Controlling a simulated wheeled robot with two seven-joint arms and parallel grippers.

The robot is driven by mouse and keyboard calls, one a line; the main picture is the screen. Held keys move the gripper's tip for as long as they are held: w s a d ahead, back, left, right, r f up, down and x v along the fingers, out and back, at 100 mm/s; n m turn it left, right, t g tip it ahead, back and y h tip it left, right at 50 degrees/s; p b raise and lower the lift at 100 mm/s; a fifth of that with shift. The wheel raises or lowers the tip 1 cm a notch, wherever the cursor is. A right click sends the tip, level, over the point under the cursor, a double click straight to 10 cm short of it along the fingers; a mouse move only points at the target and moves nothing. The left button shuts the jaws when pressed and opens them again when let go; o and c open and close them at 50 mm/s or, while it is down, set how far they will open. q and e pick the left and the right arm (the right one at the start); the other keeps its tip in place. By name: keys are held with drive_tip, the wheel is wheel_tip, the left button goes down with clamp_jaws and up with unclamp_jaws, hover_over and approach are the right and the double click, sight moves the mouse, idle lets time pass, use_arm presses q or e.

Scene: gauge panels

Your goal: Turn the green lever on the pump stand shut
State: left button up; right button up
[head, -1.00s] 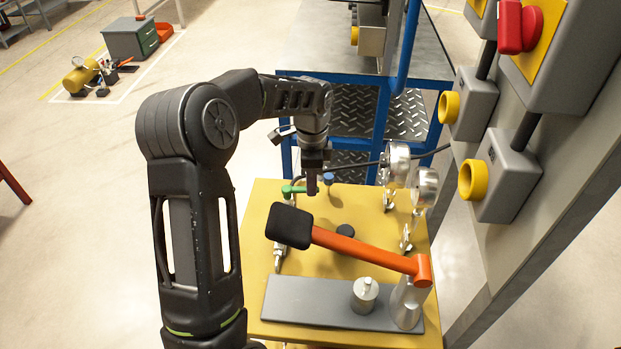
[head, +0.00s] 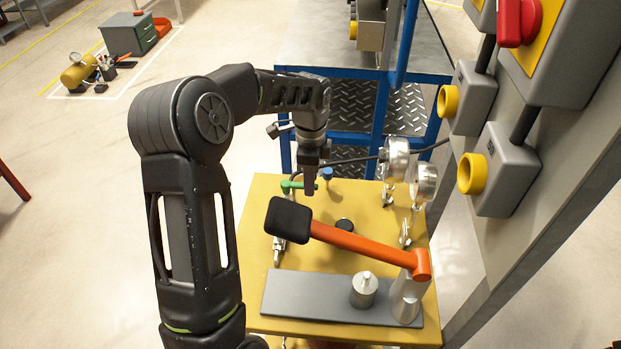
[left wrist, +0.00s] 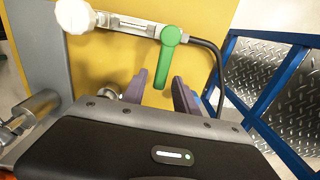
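The pump stand (head: 395,240) has a yellow top. The green lever (head: 290,185) is at its far left corner, on a metal pipe fitting. In the left wrist view the green lever (left wrist: 165,62) sticks out roughly crosswise to its pipe (left wrist: 120,25). My left gripper (head: 312,188) points down at the lever's free end. In the left wrist view its two fingers (left wrist: 160,94) are apart, one on each side of the lever's end, with gaps visible. Whether a finger touches it, I cannot tell. My right gripper is not in view.
A long orange handle (head: 365,245) with a black grip slants over the stand near my gripper. Two round gauges (head: 424,182) stand at the right. A black hose (left wrist: 212,65) runs from the lever's fitting. A blue-framed table (head: 290,75) is behind; a panel with yellow-ringed boxes (head: 500,165) is at right.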

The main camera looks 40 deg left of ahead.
use_arm(q)
drive_tip(key=shift+r, duration=0.1)
wheel_tip(320, 180, up, 8)
drive_tip(key=shift+f+b, duration=0.2)
drive_tip(key=shift+b, duration=0.15)
idle(0.3)
